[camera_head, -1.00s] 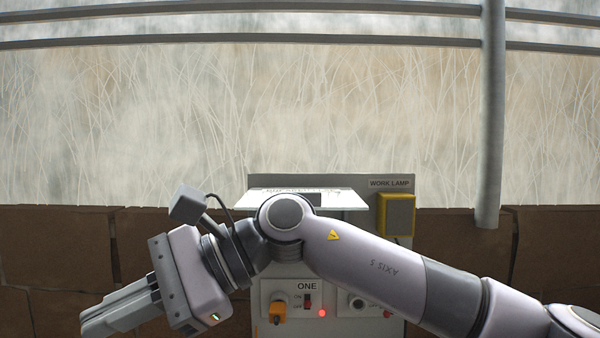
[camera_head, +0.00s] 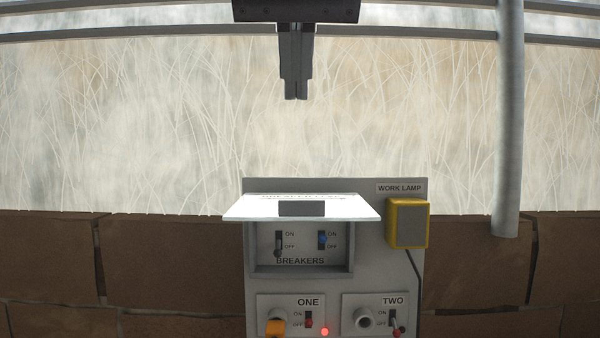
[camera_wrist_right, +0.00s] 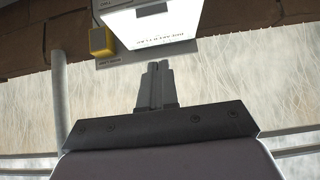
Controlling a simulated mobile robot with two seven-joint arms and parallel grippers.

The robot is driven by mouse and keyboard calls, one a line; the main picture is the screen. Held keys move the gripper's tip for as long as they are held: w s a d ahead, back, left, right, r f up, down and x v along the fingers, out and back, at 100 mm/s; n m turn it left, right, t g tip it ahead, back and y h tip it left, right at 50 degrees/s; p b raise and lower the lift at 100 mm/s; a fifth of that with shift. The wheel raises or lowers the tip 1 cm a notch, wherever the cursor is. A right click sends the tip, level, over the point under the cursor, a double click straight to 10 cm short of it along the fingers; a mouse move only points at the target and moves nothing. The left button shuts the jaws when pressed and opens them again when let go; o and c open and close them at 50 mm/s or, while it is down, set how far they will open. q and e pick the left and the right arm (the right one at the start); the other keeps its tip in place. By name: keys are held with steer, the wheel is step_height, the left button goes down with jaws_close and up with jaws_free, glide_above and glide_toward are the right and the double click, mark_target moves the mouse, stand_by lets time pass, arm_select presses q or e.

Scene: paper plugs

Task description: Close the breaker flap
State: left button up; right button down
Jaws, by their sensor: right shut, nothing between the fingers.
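The breaker flap (camera_head: 340,208) is a white plate standing out level from the top of the breaker recess, so it is raised and open. It has a dark grey block (camera_head: 303,208) on it. Below it the breaker recess (camera_head: 349,262) shows two switches. My right gripper (camera_head: 295,97) hangs above the panel with its fingers pointing down, shut and empty, apart from the flap. In the right wrist view the fingertips (camera_wrist_right: 157,66) are close to the flap (camera_wrist_right: 176,22) in the picture but do not visibly touch it. My left gripper is not in view.
A yellow work lamp (camera_head: 407,223) sits right of the flap. Sockets ONE (camera_head: 291,310) and TWO (camera_head: 375,312) are below, with an orange plug (camera_head: 275,326) at ONE. A grey post (camera_head: 508,130) stands to the right. Space left of the panel is clear.

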steer(key=b, duration=0.2)
glide_above(302, 202)
steer(key=s, duration=0.1)
step_height(302, 202, down, 9)
steer(key=shift+s+a+f+b, duration=0.2)
steer(key=shift+f+b, duration=0.25)
steer(key=shift+f, duration=0.3)
steer(key=shift+f, duration=0.1)
